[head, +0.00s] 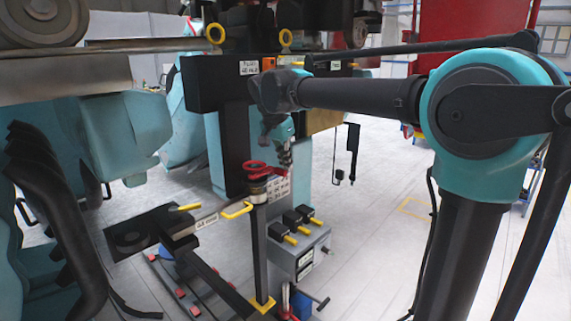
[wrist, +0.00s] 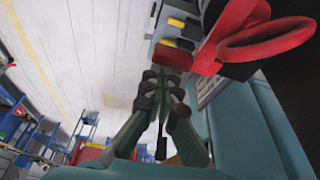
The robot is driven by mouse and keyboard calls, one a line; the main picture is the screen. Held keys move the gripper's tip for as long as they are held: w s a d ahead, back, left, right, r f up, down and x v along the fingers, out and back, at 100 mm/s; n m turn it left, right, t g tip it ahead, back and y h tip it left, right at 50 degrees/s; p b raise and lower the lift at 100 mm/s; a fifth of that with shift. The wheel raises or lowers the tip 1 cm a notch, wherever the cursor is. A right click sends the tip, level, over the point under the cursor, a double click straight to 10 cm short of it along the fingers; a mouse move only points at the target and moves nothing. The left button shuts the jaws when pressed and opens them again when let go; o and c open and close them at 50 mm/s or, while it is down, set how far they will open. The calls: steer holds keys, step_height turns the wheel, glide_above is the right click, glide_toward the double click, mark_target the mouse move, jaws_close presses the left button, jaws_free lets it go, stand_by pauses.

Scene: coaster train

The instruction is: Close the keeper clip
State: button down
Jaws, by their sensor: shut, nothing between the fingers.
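A red clip-like part (head: 257,169) with a ring-shaped handle sits on top of a black post (head: 260,240). I take it to be the keeper clip, but cannot tell whether it is closed. In the wrist view its red loops (wrist: 268,45) fill the upper right, and a red tab (wrist: 172,58) lies just beyond my fingertips. My gripper (head: 286,168) points down just right of the red ring in the head view. In the wrist view my gripper (wrist: 162,80) has its fingers together and empty. Whether the fingertips touch the red tab is unclear.
A grey box (head: 300,250) with black and yellow levers stands right of the post. Teal and black machinery (head: 215,85) rises behind. The pale floor (head: 385,220) at right is open.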

step_height(320, 180, up, 9)
steer(key=s+d+f+n+y, duration=0.15)
steer(key=s+d+f, duration=0.35)
steer(key=d+f, duration=0.75)
steer(key=s+d+f+n, duration=0.4)
steer(key=d+f, duration=0.5)
steer(key=f, duration=0.7)
steer(key=s+d+f+t, duration=0.1)
steer(key=s+d+f, duration=0.3)
steer(key=s+f, duration=0.5)
steer(key=s+n, duration=0.1)
steer(key=s, duration=0.2)
steer(key=shift+d+f, duration=0.15)
steer(key=shift+f, duration=0.15)
steer(key=shift+y, duration=0.25)
